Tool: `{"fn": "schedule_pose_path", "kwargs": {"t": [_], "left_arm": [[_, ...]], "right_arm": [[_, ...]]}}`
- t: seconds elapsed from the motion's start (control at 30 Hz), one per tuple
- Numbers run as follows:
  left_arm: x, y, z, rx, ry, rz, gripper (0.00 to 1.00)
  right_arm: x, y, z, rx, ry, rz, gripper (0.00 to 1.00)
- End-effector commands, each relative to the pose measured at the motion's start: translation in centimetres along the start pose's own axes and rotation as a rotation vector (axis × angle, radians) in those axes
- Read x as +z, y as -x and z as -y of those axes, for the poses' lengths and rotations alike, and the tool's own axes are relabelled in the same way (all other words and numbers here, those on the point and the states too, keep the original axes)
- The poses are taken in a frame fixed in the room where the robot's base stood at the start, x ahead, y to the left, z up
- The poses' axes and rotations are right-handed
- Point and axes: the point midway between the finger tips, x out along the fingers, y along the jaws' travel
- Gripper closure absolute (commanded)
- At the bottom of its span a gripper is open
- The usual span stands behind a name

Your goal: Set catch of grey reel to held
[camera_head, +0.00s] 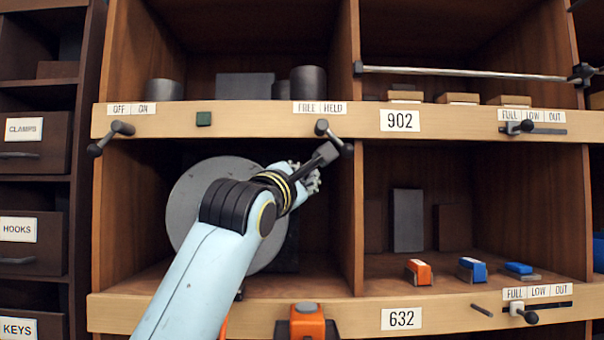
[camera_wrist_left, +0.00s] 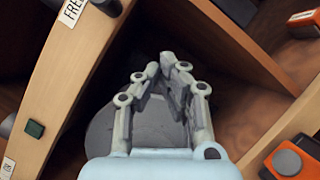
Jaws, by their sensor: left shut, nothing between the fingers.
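The grey reel (camera_head: 190,200) is a large disc in the left compartment, partly hidden behind my left arm. Its catch (camera_head: 334,138) seems to be the dark lever below the FREE/HELD label (camera_head: 319,107). The lever slants down to the right, its knob on the HELD side. My left gripper (camera_head: 315,178) is shut and empty, just below and left of the knob, in front of the compartment. In the left wrist view the gripper (camera_wrist_left: 160,66) has its fingertips together, with the reel (camera_wrist_left: 110,125) behind; a dark knob (camera_wrist_left: 106,6) shows at the top edge, apart from the fingers.
Another lever (camera_head: 110,138) sits below the OFF/ON label, with a green square (camera_head: 204,118) beside it. An upright divider (camera_head: 357,220) stands right of my gripper. An orange device (camera_head: 306,322) is on the lower front edge. Orange and blue blocks (camera_head: 472,270) stand in the right compartment.

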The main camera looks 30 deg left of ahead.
Motion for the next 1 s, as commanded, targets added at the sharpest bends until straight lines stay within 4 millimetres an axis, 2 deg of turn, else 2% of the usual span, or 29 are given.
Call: {"fn": "schedule_pose_path", "kwargs": {"t": [0.07, 0.2, 0.4, 1.0], "left_arm": [[-0.1, 1.6, 0.3, -0.001, 0.000, 0.000, 1.00], [-0.1, 4.1, 0.5, 0.000, 0.001, -0.001, 1.00], [0.0, 6.3, 0.6, 0.000, 0.000, -0.001, 1.00], [0.0, 6.7, 0.5, 0.001, -0.001, -0.001, 1.00]], "right_arm": [[-0.1, -0.3, 0.1, -0.001, 0.000, -0.001, 0.60], [-0.4, -0.7, -0.9, 0.011, 0.004, -0.006, 0.60], [-0.3, -0.9, -1.2, 0.014, 0.006, -0.005, 0.60], [-0.2, -0.9, -1.1, 0.014, 0.006, -0.004, 0.60]]}}
